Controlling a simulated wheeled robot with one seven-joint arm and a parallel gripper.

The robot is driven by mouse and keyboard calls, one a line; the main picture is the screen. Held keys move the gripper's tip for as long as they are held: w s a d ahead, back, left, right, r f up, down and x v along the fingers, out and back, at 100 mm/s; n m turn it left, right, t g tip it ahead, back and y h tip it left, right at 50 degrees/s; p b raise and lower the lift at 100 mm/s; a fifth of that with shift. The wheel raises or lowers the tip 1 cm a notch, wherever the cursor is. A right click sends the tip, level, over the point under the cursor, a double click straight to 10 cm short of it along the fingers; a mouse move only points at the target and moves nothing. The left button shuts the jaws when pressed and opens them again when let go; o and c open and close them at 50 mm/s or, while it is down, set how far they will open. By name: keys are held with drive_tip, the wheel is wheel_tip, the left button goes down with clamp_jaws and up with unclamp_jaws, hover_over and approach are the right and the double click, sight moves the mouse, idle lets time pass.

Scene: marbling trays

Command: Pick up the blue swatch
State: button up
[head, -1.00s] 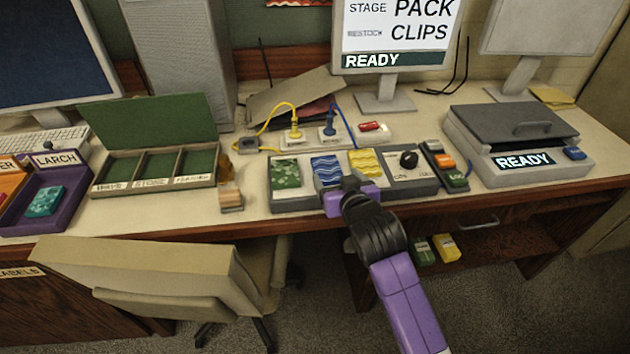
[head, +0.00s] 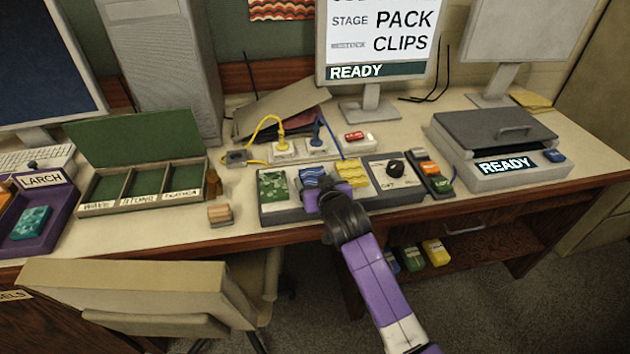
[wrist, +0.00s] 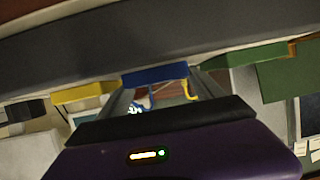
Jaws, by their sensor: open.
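The blue swatch (head: 312,177) with pale wavy lines lies on the grey tray unit (head: 288,215), between the green and the yellow swatch. In the head view my gripper (head: 326,192) is at its near edge and hides part of it. In the wrist view the blue swatch (wrist: 155,74) shows edge-on between the two fingers of my gripper (wrist: 158,88). The fingers are apart, one on each side of it. I cannot tell whether they touch it.
The green swatch (head: 273,186) and yellow swatch (head: 351,172) lie close on either side. A knob (head: 395,167) and a strip of coloured blocks (head: 431,170) are to the right. Plugs with yellow and blue cables stand behind. A small block stack (head: 220,214) is at left.

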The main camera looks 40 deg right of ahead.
drive_tip(key=shift+c, duration=0.3)
drive_tip(key=c, duration=1.1)
drive_tip(key=shift+o, duration=0.2)
drive_tip(key=shift+r, duration=0.2)
wheel_tip(320, 180, up, 20)
drive_tip(key=shift+f, duration=0.15)
